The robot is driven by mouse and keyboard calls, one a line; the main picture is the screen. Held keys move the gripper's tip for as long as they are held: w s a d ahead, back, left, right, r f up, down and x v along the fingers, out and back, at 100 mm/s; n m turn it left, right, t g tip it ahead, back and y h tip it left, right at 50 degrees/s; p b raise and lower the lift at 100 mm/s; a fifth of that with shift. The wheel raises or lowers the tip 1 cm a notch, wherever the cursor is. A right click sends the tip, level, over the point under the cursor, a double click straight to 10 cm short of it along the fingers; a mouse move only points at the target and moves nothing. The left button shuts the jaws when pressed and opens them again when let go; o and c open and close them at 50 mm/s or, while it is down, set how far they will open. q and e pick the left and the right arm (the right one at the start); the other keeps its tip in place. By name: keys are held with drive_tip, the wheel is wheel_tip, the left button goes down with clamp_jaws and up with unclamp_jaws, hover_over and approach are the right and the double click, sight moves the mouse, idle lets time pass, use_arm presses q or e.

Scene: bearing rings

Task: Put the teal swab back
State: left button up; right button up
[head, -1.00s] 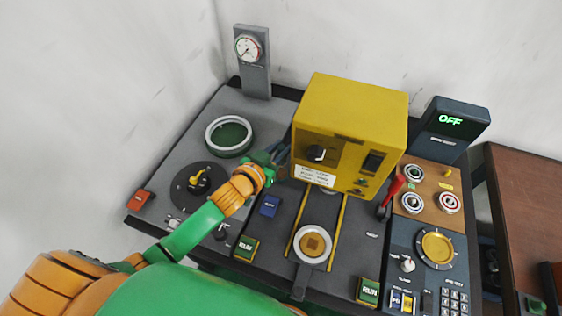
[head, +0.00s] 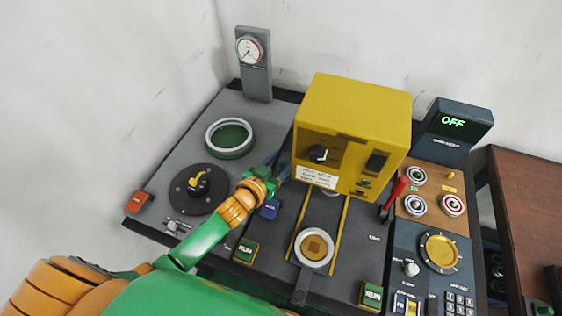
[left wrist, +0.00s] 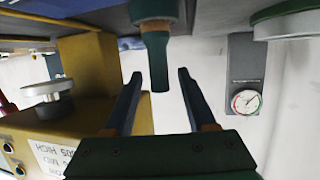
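The teal swab (left wrist: 158,62) shows in the left wrist view as a slim teal handle with a wider collar at the top of that picture. Its far end is cut off by the frame edge, so I cannot tell what it rests in. My left gripper (left wrist: 160,74) is open, with one finger on each side of the handle and a visible gap on both sides. In the head view my left gripper (head: 279,171) is beside the left side of the yellow box, and the swab cannot be made out there. My right gripper is in neither view.
The yellow box (head: 350,115) stands close to the right of the gripper. A green-floored ring (head: 229,137) and a black dial (head: 198,188) lie to the left. A gauge post (head: 255,70) stands behind. A blue button (head: 270,209) is just in front.

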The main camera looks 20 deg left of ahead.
use_arm(q)
drive_tip(key=shift+s+r, duration=0.1)
drive_tip(key=shift+s, duration=0.05)
drive_tip(key=v, duration=1.1)
drive_tip(key=shift+s+p, duration=0.3)
drive_tip(key=shift+s, duration=0.1)
drive_tip(key=shift+a+r, duration=0.1)
drive_tip(key=shift+a, duration=0.1)
